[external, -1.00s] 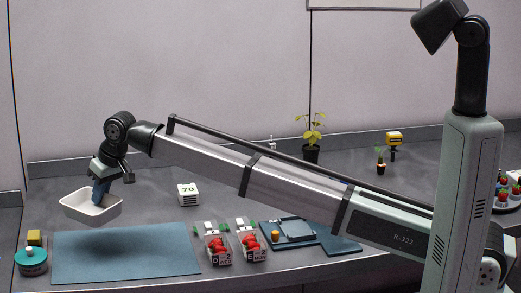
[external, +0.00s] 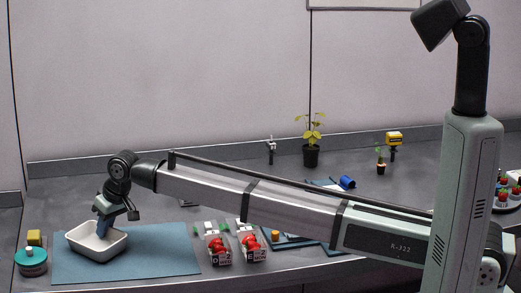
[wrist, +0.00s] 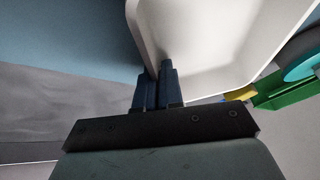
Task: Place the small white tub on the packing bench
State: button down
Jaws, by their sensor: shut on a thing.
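The small white tub (external: 112,242) is an open, rounded rectangular container, at or just above the left part of a blue mat (external: 165,260) on the grey bench (external: 160,206). I cannot tell whether its base touches the mat. My gripper (external: 103,231) comes from above, with its blue fingers shut on the tub's wall on the far side. In the wrist view my gripper (wrist: 157,85) pinches the wall of the white tub (wrist: 215,40). The tub looks empty and about level.
A teal round container (external: 31,263) and a yellow block (external: 34,237) stand just left of the mat. Two clear boxes of strawberries (external: 217,248) stand right of it. A potted plant (external: 311,155) and a blue cup (external: 347,183) are farther back. The mat's right part is clear.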

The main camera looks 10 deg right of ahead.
jog(key=c, duration=1.3)
grip_release()
jog(key=v, duration=1.2)
jog(key=shift+r, duration=0.15)
